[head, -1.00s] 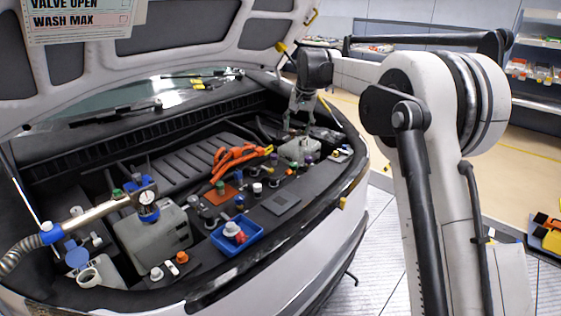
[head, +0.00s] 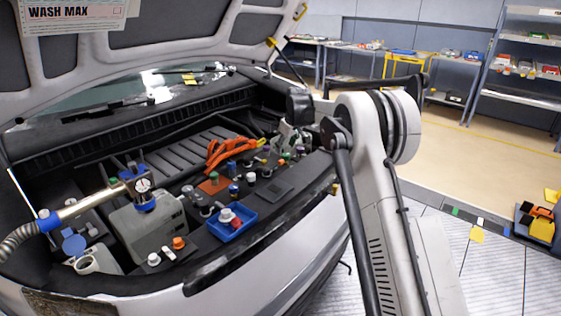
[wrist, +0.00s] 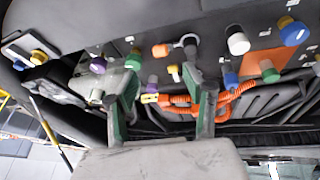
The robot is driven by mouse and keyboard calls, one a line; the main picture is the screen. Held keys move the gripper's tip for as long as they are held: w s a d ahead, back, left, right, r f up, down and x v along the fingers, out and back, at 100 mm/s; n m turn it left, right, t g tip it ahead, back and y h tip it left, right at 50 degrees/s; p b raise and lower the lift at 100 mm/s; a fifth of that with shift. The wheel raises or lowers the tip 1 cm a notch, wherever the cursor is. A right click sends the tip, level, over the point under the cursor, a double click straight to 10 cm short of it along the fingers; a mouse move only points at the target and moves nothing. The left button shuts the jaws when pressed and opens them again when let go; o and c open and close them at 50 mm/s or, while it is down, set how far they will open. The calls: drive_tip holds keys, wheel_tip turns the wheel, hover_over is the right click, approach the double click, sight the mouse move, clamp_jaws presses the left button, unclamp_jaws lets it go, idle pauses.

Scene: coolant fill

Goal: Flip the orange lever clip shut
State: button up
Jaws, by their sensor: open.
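My gripper (wrist: 160,78) is open in the wrist view, its two green-and-grey fingers apart with nothing held between them. A small orange piece (wrist: 160,50) lies just beyond the fingertips, beside a grey looped fitting (wrist: 184,42); I cannot tell whether it is the lever clip. An orange cable (wrist: 228,100) with a yellow end piece (wrist: 150,98) shows between and behind the fingers. In the head view the cable (head: 230,150) lies in the engine bay and my gripper (head: 288,150) is low at the bay's right end. No lever position is clear.
A blue tray (head: 232,228) sits near the front edge. The raised hood (head: 180,30) hangs above.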

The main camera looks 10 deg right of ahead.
sight(281, 160)
drive_tip(key=x, duration=0.9)
drive_tip(key=shift+f, duration=0.15)
